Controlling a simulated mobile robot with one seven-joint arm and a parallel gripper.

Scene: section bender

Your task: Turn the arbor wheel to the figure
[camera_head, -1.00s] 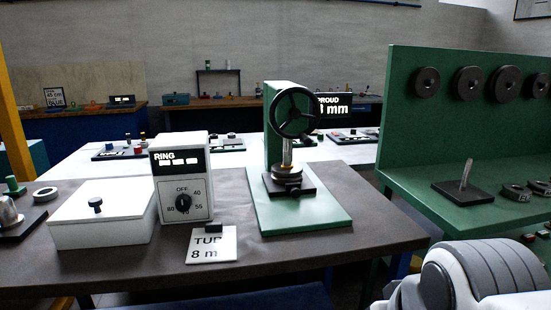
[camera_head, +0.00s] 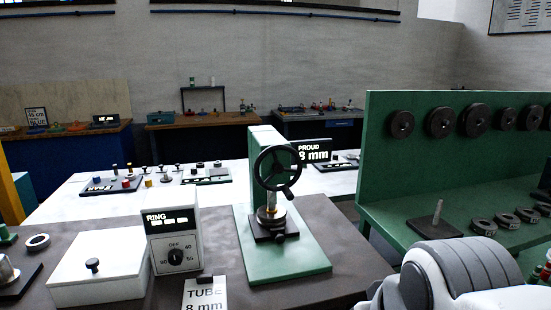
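The arbor wheel (camera_head: 277,149) is a black spoked handwheel at the top of a green press (camera_head: 256,187) on the dark table. A metal shaft runs down from it to a black block (camera_head: 272,228) on the green base. A display behind it (camera_head: 315,152) reads "PROUD" and what looks like "8 mm", partly covered by the wheel. A white card (camera_head: 204,296) in front reads "TUBE 8 mm". My gripper is not in view; only a white and grey part of my arm shows at the lower right.
A white box with a dial (camera_head: 174,240), labelled "RING", stands left of the press. A lidded white box (camera_head: 98,265) is further left. A green rack (camera_head: 390,165) with black discs, a pin stand and rings stands to the right. A white table (camera_head: 90,205) lies behind.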

